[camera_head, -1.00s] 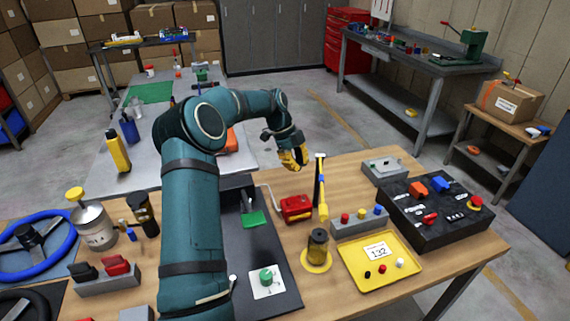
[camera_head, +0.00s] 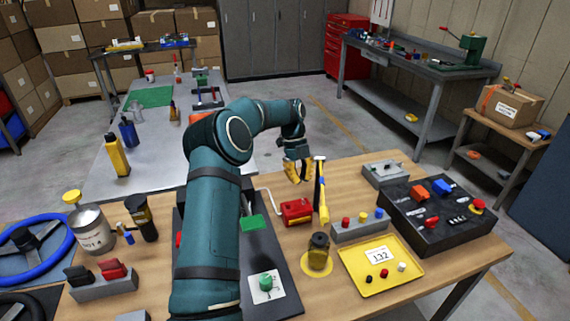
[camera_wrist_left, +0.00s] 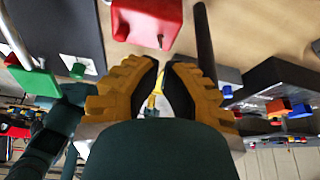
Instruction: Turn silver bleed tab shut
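A red block (camera_head: 297,211) with a thin bent handle stands on the wooden table. My right gripper is not in view.
A hammer (camera_head: 320,190) stands close to the right of my left gripper. A dark control box (camera_head: 435,226), a yellow tray (camera_head: 368,292) and a grey button box (camera_head: 346,233) are to the right. A dark panel with a green knob (camera_head: 266,282) lies front left.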

